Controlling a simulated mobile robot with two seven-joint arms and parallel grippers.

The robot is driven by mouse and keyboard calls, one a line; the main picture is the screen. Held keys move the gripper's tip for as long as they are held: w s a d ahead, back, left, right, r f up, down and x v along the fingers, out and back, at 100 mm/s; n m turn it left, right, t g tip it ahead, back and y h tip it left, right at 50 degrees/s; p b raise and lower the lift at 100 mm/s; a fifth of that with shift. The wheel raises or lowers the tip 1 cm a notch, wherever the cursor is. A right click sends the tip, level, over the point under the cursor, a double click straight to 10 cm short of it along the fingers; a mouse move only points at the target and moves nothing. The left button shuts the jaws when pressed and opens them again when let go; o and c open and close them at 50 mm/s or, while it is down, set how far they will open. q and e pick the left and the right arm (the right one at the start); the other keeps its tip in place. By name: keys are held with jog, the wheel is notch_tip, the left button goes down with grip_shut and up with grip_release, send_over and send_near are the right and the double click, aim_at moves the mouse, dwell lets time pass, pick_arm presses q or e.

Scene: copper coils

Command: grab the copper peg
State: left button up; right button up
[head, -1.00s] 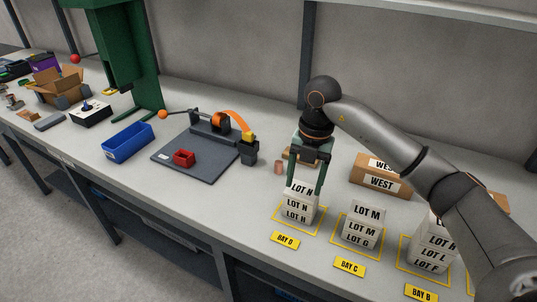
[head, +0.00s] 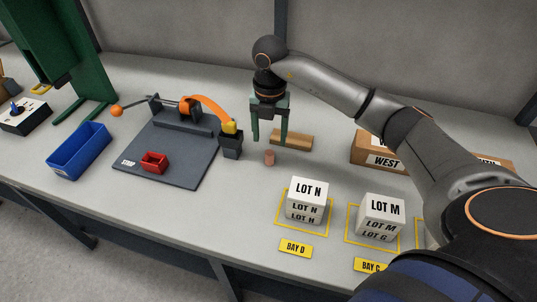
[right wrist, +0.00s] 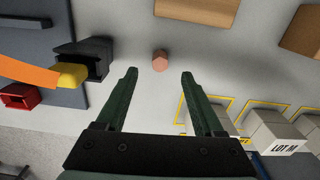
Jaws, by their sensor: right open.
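The copper peg (head: 269,158) is a small pinkish cylinder standing on the grey bench, right of the black holder and behind the LOT N stack. It also shows in the right wrist view (right wrist: 160,60), beyond the fingertips and roughly centred between them. My right gripper (head: 269,143) has green fingers pointing down. It is open and empty, and in the head view its fingertips appear just above and behind the peg. In the right wrist view the open fingers (right wrist: 159,73) have bare bench between them. My left gripper is not in view.
A black holder (head: 231,146) with a yellow-tipped orange arm stands close left of the peg. A wooden block (head: 292,140) lies behind right. LOT N boxes (head: 306,206) and LOT M boxes (head: 381,222) stand in front. A blue bin (head: 78,152) is at left.

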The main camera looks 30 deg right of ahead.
aim_at(270, 152)
jog(key=shift+f+p, duration=0.35)
jog(key=shift+f, duration=3.2)
grip_shut()
jog(key=shift+r, duration=0.1)
